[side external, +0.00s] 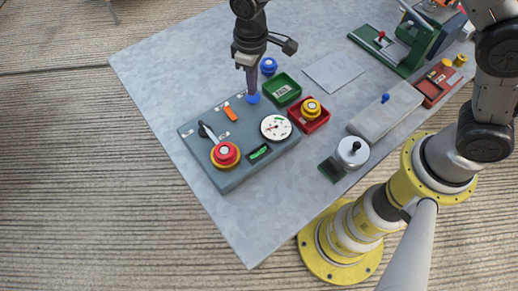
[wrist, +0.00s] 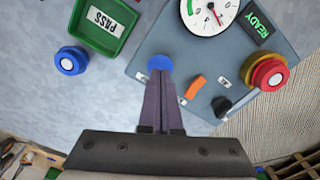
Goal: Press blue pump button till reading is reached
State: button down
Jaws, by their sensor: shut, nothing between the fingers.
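The blue pump button (side external: 253,99) is a round blue cap at the far corner of the grey control box (side external: 200,165). It also shows in the wrist view (wrist: 160,62). My gripper (side external: 252,92) points down with its fingers shut and empty, tips at the button. In the wrist view the fingertips (wrist: 161,76) overlap the button's near edge; I cannot tell whether they press it. The white round gauge (side external: 276,127) has a red needle; in the wrist view its dial (wrist: 209,12) is cut off by the top edge. A green display reads READY (wrist: 258,25).
The box also carries an orange switch (side external: 231,114), a black lever (side external: 207,130) and a red button on a yellow ring (side external: 225,153). A separate blue button (side external: 268,65), a green PASS tray (side external: 282,88) and a red tray (side external: 308,122) stand close by.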

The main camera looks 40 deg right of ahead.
jog(key=shift+f, duration=0.3)
jog(key=shift+f, duration=0.35)
jog(key=shift+f, duration=0.8)
jog(key=shift+r, duration=2.95)
jog(key=shift+f, duration=1.55)
